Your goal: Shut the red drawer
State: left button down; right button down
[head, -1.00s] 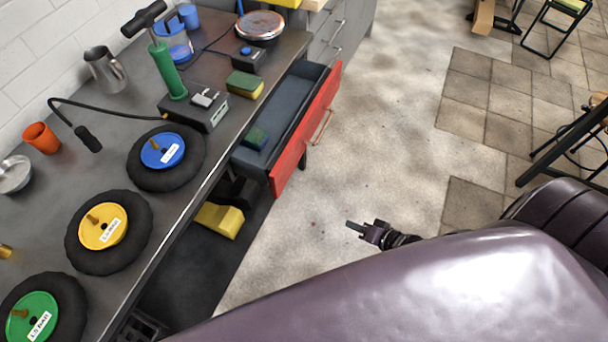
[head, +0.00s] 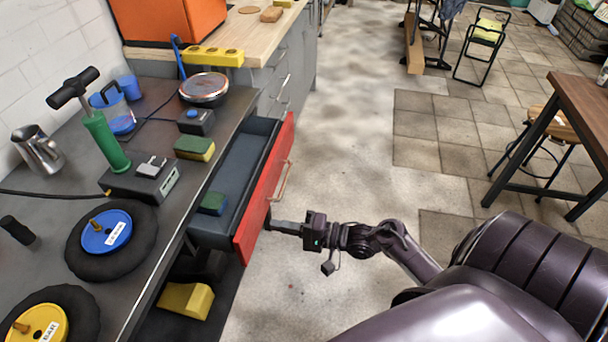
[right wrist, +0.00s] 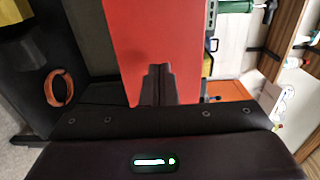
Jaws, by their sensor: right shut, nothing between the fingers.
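The red drawer (head: 266,190) stands open, pulled out from under the grey workbench. My left gripper is not in view.
The bench top (head: 190,205) holds wheels with blue and yellow hubs, a green-handled tool (head: 106,140) and a sponge. A yellow wedge (head: 186,299) lies below the bench. The floor right of the drawer is free. A wooden table (head: 585,110) and stool stand at the right.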

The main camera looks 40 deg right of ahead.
aim_at(257, 222)
jog(key=shift+x, duration=1.65)
